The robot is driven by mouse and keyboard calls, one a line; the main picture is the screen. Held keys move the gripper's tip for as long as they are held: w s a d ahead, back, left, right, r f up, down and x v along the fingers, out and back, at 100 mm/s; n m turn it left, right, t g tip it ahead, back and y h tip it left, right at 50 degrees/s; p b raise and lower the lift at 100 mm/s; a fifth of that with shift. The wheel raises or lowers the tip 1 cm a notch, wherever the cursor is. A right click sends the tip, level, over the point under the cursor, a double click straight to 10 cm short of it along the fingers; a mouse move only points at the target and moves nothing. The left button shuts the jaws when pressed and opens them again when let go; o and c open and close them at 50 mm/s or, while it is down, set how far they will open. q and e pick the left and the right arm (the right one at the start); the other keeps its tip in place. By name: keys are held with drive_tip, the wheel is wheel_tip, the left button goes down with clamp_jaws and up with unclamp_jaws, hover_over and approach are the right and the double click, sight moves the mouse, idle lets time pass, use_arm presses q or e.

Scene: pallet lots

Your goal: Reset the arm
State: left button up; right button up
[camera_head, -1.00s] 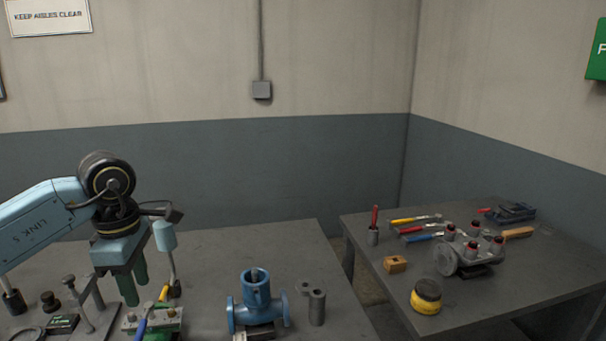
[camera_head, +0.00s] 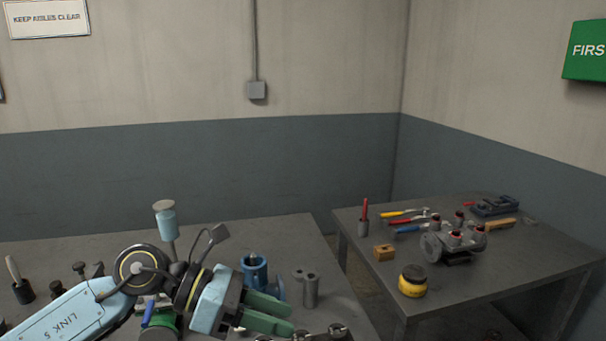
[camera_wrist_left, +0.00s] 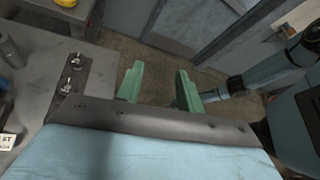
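My left gripper (camera_head: 268,312) is low in the head view, tilted over with its two green fingers pointing right. The fingers stand apart with nothing between them. They also show apart in the left wrist view (camera_wrist_left: 158,82), with bare floor behind the gap. My left arm (camera_head: 75,315) comes in from the lower left, in front of the near table. My right gripper is not clearly seen in either view.
The near table (camera_head: 85,237) holds a blue valve body (camera_head: 255,270), a grey cylinder part (camera_head: 310,290) and a tool cup (camera_head: 23,291), partly behind my arm. The right table (camera_head: 530,270) holds a grey pump, tools and a yellow tin (camera_head: 412,281). A gap separates the tables.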

use_arm(q)
wheel_tip(320, 180, up, 7)
drive_tip(key=d+n+t+h, duration=0.3)
drive_tip(key=n+t+h, duration=0.35)
drive_tip(key=n, duration=0.25)
drive_tip(key=w+a+n+t+y, duration=0.3)
drive_tip(key=a+n+t+y, duration=0.35)
drive_tip(key=n+t, duration=0.8)
drive_tip(key=s+a+f+n+g+y, duration=0.1)
drive_tip(key=a+f+n+g+y, duration=0.2)
drive_tip(key=a+f+n+y, duration=0.45)
drive_tip(key=s+a+f+n+g+y, duration=0.15)
drive_tip(key=a+f+n+y, duration=0.3)
drive_tip(key=f+n, duration=0.5)
drive_tip(key=s+a+f+n+g+y, duration=0.1)
drive_tip(key=s+f+n+g, duration=0.45)
drive_tip(key=s, duration=0.55)
drive_tip(key=s+a+f+n+g, duration=0.1)
drive_tip(key=s+f+n+g, duration=0.2)
drive_tip(key=s+f+g, duration=0.55)
drive_tip(key=s+f, duration=0.3)
drive_tip(key=f, duration=2.1)
drive_tip(key=s+a+f+g, duration=0.1)
drive_tip(key=s+a+f, duration=0.2)
drive_tip(key=s+f, duration=1.3)
drive_tip(key=shift+s+m, duration=0.4)
drive_tip(key=shift+s, duration=0.15)
